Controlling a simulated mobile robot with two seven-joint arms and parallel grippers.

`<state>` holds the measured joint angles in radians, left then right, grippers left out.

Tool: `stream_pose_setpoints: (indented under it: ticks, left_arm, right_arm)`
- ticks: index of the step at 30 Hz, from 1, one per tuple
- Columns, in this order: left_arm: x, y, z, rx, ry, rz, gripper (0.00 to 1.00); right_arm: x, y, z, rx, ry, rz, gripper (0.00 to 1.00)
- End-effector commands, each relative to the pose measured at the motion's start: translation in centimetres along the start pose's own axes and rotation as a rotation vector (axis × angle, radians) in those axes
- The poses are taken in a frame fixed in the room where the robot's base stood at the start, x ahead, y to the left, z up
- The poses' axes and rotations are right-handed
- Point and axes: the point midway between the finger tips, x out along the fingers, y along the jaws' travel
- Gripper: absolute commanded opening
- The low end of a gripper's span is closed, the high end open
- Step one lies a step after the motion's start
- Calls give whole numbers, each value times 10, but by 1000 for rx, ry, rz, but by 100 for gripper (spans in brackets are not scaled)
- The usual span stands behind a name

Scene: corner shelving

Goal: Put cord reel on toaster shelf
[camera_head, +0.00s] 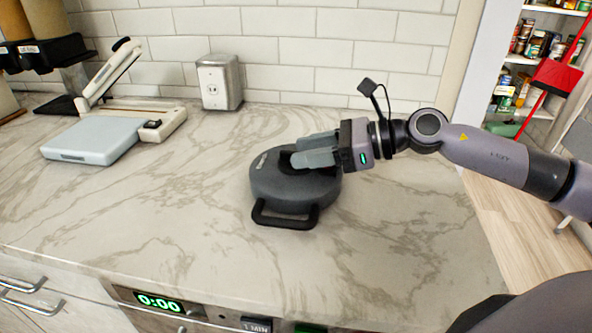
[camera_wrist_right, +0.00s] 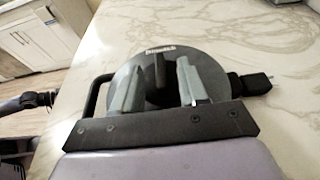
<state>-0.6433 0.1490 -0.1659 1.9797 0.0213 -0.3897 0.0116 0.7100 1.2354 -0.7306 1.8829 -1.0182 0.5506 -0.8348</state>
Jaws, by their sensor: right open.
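The cord reel (camera_head: 285,187) is a dark grey round case lying flat on the marble counter, with a black loop handle (camera_head: 285,216) toward the front edge. My right gripper (camera_head: 296,151) is over the reel's top from the right, its two grey fingers apart. In the right wrist view the open fingers (camera_wrist_right: 158,78) stand on either side of a dark raised part in the middle of the reel (camera_wrist_right: 204,66). I cannot tell whether they touch it. A toaster is not visible, so I cannot identify the toaster shelf. My left gripper is not in view.
A pale blue flat appliance (camera_head: 92,139), a cream lever device (camera_head: 130,112) and a small metal box (camera_head: 219,82) stand at the back left. Pantry shelves (camera_head: 541,60) with cans and a red dustpan (camera_head: 556,76) are at upper right. The counter around the reel is clear.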

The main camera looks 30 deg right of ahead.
Motion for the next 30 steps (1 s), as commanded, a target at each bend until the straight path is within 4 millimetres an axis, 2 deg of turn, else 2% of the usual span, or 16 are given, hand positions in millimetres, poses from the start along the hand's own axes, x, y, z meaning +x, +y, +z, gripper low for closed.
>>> stream_pose_setpoints:
  ticks: [8,11,12,30]
  left_arm:
    - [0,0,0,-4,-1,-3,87]
    - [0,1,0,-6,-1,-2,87]
    - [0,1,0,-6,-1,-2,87]
    - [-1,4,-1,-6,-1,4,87]
  right_arm:
    - [3,0,0,-1,1,-1,43]
    - [3,0,0,-1,1,0,13]
    - [3,0,0,0,1,0,0]
    - [2,0,0,0,1,-1,0]
